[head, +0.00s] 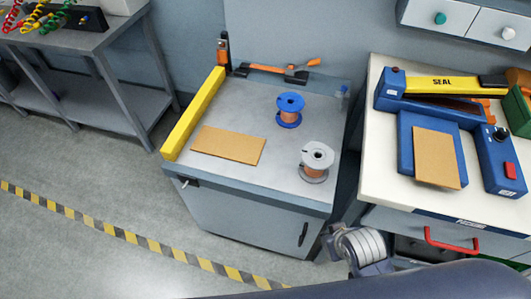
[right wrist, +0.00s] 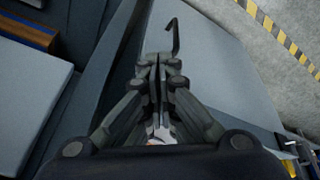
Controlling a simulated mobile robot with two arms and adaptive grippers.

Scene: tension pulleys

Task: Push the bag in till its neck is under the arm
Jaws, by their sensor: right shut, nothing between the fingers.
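A flat tan bag (head: 436,160) lies on the blue front plate of the bag sealer (head: 408,165) on the right bench. In the head view my right arm shows low, left of the sealer and in front of the bench. My left gripper is not in view.
On the left cabinet (head: 270,110) lie a tan sheet (head: 228,144), a blue spool (head: 290,110), a grey spool (head: 316,162) and a yellow bar (head: 194,115). A red drawer handle (head: 450,243) sticks out below the sealer. The bench top left of the sealer is clear.

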